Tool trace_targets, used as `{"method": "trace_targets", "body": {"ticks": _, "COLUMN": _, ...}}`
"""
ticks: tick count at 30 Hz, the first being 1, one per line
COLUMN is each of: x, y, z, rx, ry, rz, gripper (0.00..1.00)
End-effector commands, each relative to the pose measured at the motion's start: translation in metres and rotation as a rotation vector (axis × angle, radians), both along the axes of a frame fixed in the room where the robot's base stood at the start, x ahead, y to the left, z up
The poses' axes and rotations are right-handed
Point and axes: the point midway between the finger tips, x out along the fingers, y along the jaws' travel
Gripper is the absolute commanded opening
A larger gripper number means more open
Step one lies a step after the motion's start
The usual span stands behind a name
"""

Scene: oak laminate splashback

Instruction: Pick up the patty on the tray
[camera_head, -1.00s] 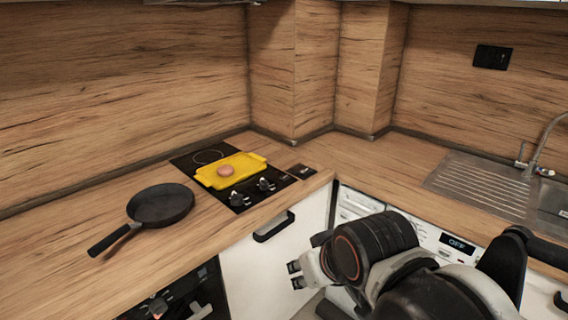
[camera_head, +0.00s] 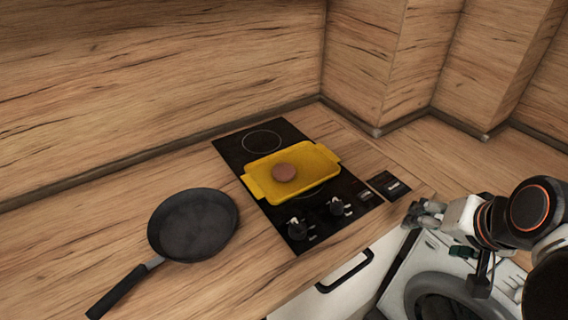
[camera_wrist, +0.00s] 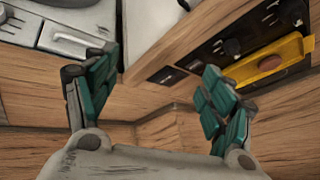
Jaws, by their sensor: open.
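The brown round patty (camera_head: 284,172) lies on the yellow tray (camera_head: 318,160), left of the tray's middle. The tray rests on the black cooktop (camera_head: 232,150). My gripper (camera_head: 418,213) is at the right, near the counter's front edge, apart from the tray and patty. In the wrist view my gripper (camera_wrist: 155,85) shows its two teal-padded fingers spread apart with nothing between them. There the yellow tray (camera_wrist: 290,55) is at the upper right, and the patty (camera_wrist: 269,63) shows as a small dark reddish patch on it.
A black frying pan (camera_head: 194,225) sits on the wooden counter left of the cooktop, its handle toward the front. Cooktop knobs (camera_head: 337,206) stand in front of the tray. A white washing machine (camera_head: 425,275) is below at the right.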

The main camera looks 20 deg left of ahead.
Motion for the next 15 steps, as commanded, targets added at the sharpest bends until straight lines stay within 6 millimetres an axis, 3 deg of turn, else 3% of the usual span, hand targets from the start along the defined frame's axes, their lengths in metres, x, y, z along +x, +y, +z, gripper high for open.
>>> {"method": "trace_targets", "body": {"ticks": 6, "x": 0.048, "y": 0.043, "z": 0.009, "rx": 0.304, "ry": 0.134, "rz": -0.188, "gripper": 0.76}}
{"method": "trace_targets", "body": {"ticks": 15, "x": 0.11, "y": 0.102, "z": 0.005, "rx": 0.683, "ry": 0.385, "rz": -0.428, "gripper": 0.76}}
